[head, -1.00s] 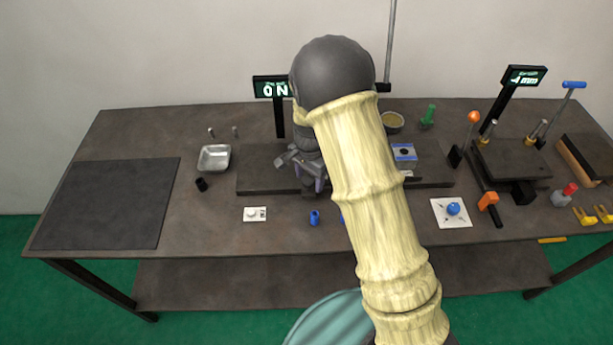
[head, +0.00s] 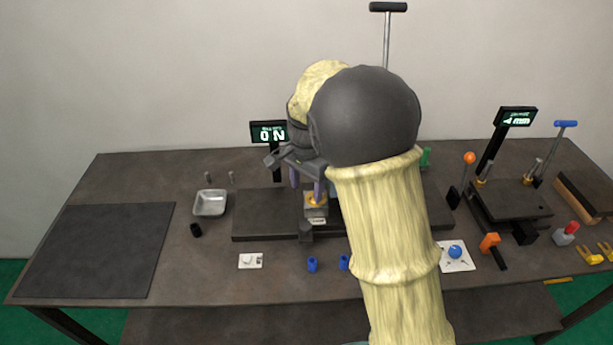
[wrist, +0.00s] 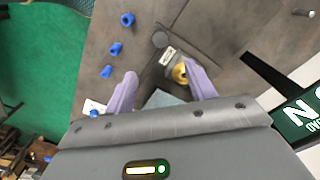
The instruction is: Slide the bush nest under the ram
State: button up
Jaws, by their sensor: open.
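A grey block with a yellow ring and white label, which looks like the bush nest (head: 316,213), sits on the dark press base (head: 262,225). It also shows in the wrist view (wrist: 170,60). My gripper (head: 306,187) is open above the base, its purple fingers pointing down. In the wrist view my fingers (wrist: 163,76) are spread, and the right one overlaps the yellow ring. Whether they touch the nest I cannot tell. The ram is not visible; my arm covers the middle of the press.
A dark round post (head: 306,233) stands before the nest. Blue bushes (head: 312,264) lie in front of the base. A metal tray (head: 210,203) and dark mat (head: 95,250) are left. A second fixture (head: 510,200) stands right. The force display (head: 269,133) reads 0 N.

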jog(key=shift+r, duration=1.7)
jog(key=shift+s+d, duration=0.1)
jog(key=shift+d, duration=0.1)
jog(key=c, duration=0.5)
jog(key=shift+s+d+f+n, duration=0.2)
jog(key=shift+s+d, duration=0.15)
jog(key=shift+d, duration=0.3)
jog(key=shift+s+d+f+n, duration=0.2)
jog(key=shift+s+d, duration=0.1)
jog(key=shift+d, duration=0.3)
grip_shut()
jog(key=s+d+f+n+t, duration=0.1)
jog(key=s+d+f+n, duration=0.1)
jog(key=s+d, duration=0.3)
jog(key=s+d+f+n+t, duration=0.1)
jog(key=s+d+n, duration=0.4)
jog(key=s, duration=0.6)
jog(key=shift+s+d+f+n+t, duration=0.2)
jog(key=shift+d+f+n+t, duration=0.1)
jog(key=shift+d+f, duration=0.55)
jog(key=shift+w, duration=0.1)
